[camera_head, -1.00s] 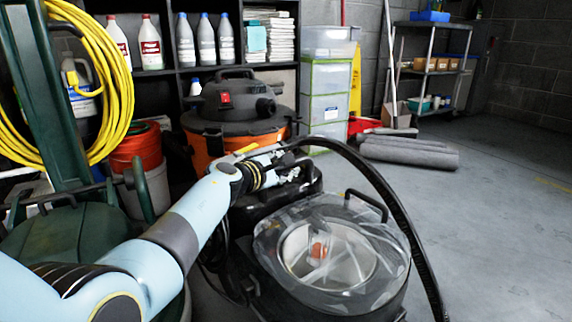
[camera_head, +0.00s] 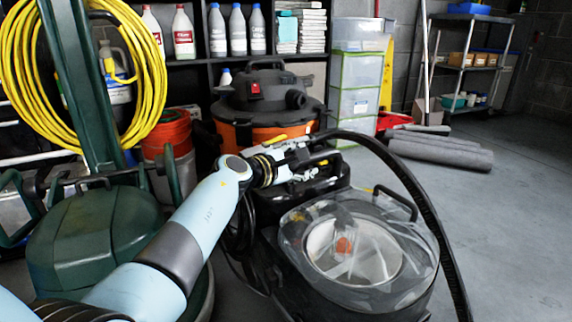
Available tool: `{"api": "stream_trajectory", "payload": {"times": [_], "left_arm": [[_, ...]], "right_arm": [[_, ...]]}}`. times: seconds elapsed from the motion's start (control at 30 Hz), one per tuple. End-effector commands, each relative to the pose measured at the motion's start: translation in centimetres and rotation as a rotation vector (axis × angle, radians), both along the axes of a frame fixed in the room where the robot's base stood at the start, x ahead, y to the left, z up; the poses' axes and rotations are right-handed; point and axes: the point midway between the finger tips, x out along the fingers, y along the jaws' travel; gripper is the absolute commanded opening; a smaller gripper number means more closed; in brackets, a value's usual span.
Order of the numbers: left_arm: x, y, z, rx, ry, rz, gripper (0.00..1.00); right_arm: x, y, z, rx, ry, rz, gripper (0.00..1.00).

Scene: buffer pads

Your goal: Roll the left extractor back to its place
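The extractor (camera_head: 352,285) is a low black machine with a clear domed lid, standing on the floor at lower centre. A white round part and an orange piece show through the lid. A black hose arches over it and comes down on its right. My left arm reaches in from the lower left. My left gripper (camera_head: 298,160) is at the black handle part at the rear of the extractor. Its fingers are small and partly hidden against the dark handle, so I cannot tell if they are closed on it. My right gripper is not in view.
A green floor machine (camera_head: 95,238) stands close on the left, with a coiled yellow cord (camera_head: 150,75). An orange and black vacuum (camera_head: 262,108) and stacked clear bins (camera_head: 355,100) stand behind. Rolled grey mats (camera_head: 440,152) lie at back right. The right floor is clear.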

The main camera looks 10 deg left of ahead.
Motion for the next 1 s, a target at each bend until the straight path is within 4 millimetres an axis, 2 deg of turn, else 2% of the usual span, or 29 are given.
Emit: {"api": "stream_trajectory", "payload": {"times": [0.1, 0.3, 0.43, 0.77, 0.87, 0.97, 1.0], "left_arm": [[-2.3, 1.4, 0.5, 0.006, -0.001, 0.002, 0.48], [-5.0, 2.8, 1.1, 0.004, 0.001, 0.000, 0.48], [-5.7, 3.1, 1.4, 0.002, 0.001, 0.000, 0.48], [-5.9, 3.2, 1.3, 0.000, 0.003, -0.001, 0.48], [-7.0, 3.2, -0.3, 0.001, 0.033, -0.001, 0.48], [-10.0, 3.5, -4.3, 0.008, 0.106, -0.001, 0.48], [-11.9, 3.7, -6.4, 0.011, 0.145, -0.001, 0.48]], "right_arm": [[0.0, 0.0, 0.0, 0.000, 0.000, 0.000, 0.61], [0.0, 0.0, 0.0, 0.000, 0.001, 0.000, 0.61], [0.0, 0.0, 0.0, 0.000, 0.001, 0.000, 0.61], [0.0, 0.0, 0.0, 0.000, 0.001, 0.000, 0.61], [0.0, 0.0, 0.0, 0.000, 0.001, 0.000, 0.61], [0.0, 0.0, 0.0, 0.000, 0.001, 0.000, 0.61], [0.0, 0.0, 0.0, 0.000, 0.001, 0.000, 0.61]]}}
